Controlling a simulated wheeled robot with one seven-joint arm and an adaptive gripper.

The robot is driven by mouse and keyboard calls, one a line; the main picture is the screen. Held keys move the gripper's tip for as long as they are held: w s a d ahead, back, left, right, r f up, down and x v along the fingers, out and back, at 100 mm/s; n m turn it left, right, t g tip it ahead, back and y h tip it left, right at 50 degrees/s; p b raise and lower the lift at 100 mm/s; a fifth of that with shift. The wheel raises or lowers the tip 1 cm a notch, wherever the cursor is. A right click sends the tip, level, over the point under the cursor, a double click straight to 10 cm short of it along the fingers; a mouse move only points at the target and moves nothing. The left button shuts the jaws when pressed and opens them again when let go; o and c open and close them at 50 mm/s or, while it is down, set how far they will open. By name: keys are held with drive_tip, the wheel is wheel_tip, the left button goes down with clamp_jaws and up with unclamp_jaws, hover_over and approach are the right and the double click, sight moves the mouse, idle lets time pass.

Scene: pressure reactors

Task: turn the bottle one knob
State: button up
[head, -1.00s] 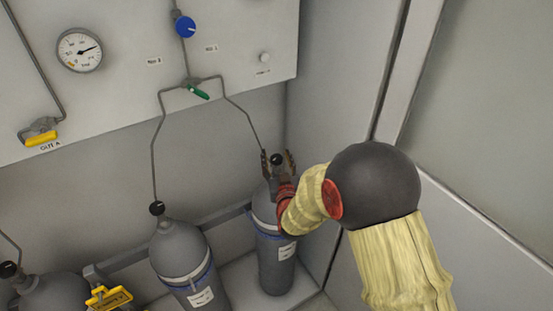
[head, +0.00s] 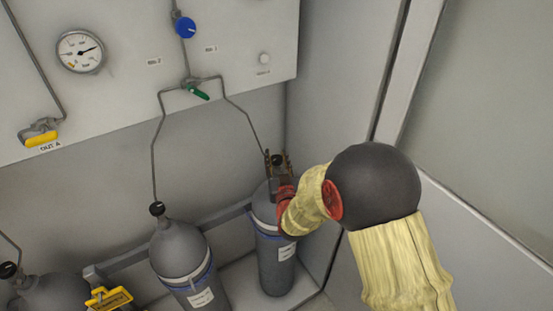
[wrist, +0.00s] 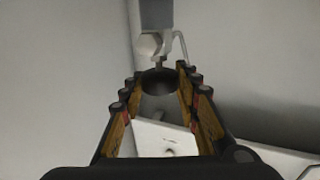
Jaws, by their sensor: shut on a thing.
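The black knob (head: 277,159) sits on top of the rightmost grey gas bottle (head: 275,262), below the end of a thin pipe. My gripper (head: 278,161) reaches it from the right and front, with one finger on each side. The fingers are shut on the knob. In the wrist view the dark round knob (wrist: 160,78) is between the far ends of the two fingers (wrist: 160,85). A pale plate below it hides part of the bottle top.
A second grey bottle (head: 180,254) with its own black knob stands to the left, and a third one is partly visible at far left. A wall panel (head: 120,90) with gauge, blue knob and green valve lever is above. A side wall (head: 335,120) is close on the right.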

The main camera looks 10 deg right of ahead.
drive_tip(key=shift+b, duration=0.3)
drive_tip(key=shift+a+m+h+b, duration=0.15)
drive_tip(key=shift+m+h+b, duration=0.4)
drive_tip(key=shift+h, duration=0.45)
drive_tip(key=shift+m+g+h, duration=1.1)
drive_tip(key=shift+m+h, duration=0.75)
drive_tip(key=shift+h, duration=0.75)
drive_tip(key=o, duration=1.2)
drive_tip(key=v, duration=1.1)
drive_tip(key=shift+s, duration=0.45)
